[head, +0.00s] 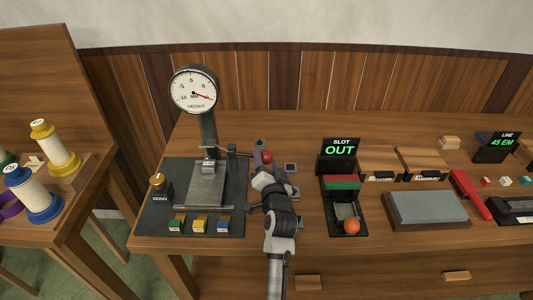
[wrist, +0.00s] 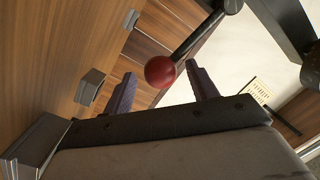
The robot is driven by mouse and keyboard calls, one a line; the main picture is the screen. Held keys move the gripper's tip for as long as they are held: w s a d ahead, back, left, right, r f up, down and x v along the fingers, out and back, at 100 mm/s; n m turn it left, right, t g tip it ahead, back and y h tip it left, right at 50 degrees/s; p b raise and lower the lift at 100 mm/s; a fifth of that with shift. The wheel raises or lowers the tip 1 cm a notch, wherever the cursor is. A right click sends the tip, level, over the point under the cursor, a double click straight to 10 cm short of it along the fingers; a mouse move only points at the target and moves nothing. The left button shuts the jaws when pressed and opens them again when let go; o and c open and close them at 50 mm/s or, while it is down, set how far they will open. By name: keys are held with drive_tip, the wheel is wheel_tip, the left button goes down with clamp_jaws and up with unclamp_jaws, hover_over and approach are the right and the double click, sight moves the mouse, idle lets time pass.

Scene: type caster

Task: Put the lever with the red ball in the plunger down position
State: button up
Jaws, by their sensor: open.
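The lever is a dark rod (head: 236,151) running right from the gauge stand to a red ball (head: 267,157). In the wrist view, the red ball (wrist: 160,71) shows between the two open fingers of my gripper (wrist: 163,84), close to their tips, with the rod rising to the upper right. Whether a finger touches the ball I cannot tell.
The gauge stand (head: 208,130) with a round dial (head: 194,89) stands on a dark base left of my gripper. Small grey blocks (head: 291,167) lie around my gripper. The slot device (head: 341,190) with an orange ball (head: 351,226) and a grey slab (head: 426,209) are to the right.

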drive_tip(key=shift+w+a, duration=0.15)
drive_tip(key=shift+w, duration=1.1)
drive_tip(key=shift+f, duration=0.1)
clamp_jaws()
